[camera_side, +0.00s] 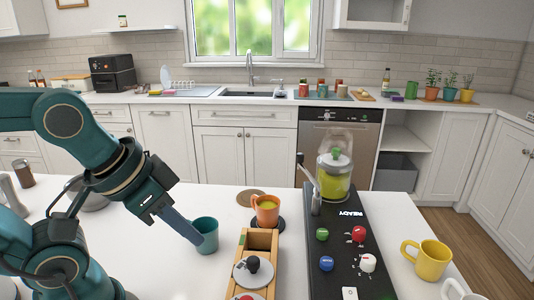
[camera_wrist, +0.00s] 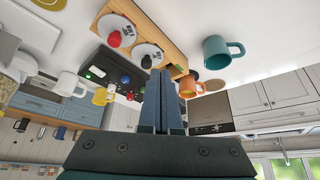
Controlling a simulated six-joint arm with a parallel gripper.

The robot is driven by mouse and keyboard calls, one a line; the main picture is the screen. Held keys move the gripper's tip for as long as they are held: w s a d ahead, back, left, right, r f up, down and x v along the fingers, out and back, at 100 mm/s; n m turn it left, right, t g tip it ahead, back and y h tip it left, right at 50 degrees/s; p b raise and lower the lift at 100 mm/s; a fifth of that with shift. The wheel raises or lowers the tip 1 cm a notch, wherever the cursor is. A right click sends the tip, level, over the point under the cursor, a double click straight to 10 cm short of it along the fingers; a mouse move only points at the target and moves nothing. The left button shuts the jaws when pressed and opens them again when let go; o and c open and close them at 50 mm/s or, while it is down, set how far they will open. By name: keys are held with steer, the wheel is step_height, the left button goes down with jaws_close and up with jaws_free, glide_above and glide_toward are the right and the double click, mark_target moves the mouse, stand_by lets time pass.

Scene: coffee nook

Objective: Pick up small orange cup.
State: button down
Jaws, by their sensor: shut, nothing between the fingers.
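The small orange cup (camera_side: 267,215) stands upright on a dark coaster (camera_side: 281,225) near the far edge of the white counter, with something yellow-green inside. It also shows in the wrist view (camera_wrist: 187,90), right of my fingers. My gripper (camera_side: 200,241) is shut and empty, its fingers pointing down and right, left of the orange cup and apart from it. The fingertips also show in the wrist view (camera_wrist: 161,72). In the side view they overlap the left side of a teal cup (camera_side: 210,236); I cannot tell whether they touch it.
A wooden holder (camera_side: 242,247) with round lids stands front-right of the teal cup. Right of it is a black panel (camera_side: 340,225) with coloured knobs and a glass jug (camera_side: 336,175). A yellow mug (camera_side: 432,262) stands farther right. A round cork mat (camera_side: 248,198) lies behind the orange cup.

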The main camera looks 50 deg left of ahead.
steer(key=c, duration=1.5)
jaws_free()
steer(key=shift+c, duration=0.2)
steer(key=o, duration=1.5)
steer(key=shift+o, duration=0.2)
